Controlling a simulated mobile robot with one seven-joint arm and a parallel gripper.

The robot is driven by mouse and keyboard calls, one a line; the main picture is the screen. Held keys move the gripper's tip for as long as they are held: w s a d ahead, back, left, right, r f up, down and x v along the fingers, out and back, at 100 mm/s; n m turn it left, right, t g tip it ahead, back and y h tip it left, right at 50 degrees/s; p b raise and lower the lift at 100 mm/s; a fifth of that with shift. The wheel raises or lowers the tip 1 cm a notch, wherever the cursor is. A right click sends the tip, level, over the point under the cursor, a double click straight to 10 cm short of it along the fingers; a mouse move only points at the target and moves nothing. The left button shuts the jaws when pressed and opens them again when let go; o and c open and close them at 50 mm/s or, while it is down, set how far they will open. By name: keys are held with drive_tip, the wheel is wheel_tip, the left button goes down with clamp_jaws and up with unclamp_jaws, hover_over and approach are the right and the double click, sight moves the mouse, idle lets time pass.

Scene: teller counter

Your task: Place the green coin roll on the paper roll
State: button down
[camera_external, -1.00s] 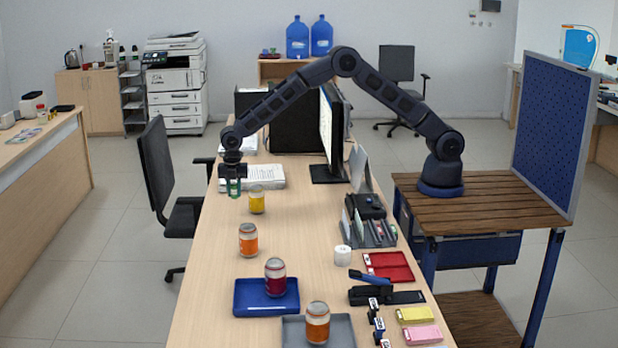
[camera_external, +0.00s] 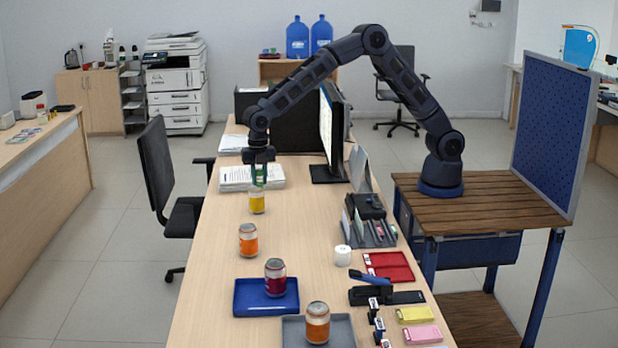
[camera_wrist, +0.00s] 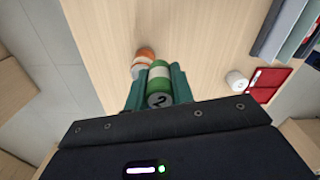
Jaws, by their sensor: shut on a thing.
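In the external view the fingers mostly hide the roll. The white paper roll (camera_external: 342,255) stands on the counter, nearer the camera and to the right of my gripper. It also shows at the right of the wrist view (camera_wrist: 237,80), apart from my gripper.
An orange can (camera_external: 248,240) stands on the counter. A dark red can (camera_external: 275,278) stands in a blue tray (camera_external: 245,305), another orange can (camera_external: 317,323) in a grey tray (camera_external: 345,330).

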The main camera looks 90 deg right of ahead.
drive_tip(key=s+a+r+n, duration=0.2)
drive_tip(key=s+a+n, duration=0.2)
drive_tip(key=s+a, duration=0.9)
drive_tip(key=n, duration=0.2)
hover_over(343, 249)
wheel_tip(343, 249, down, 19)
drive_tip(key=shift+d+r, duration=0.1)
drive_tip(key=shift+d, duration=0.05)
drive_tip(key=shift+f, duration=0.2)
drive_tip(key=c, duration=1.2)
unclamp_jaws()
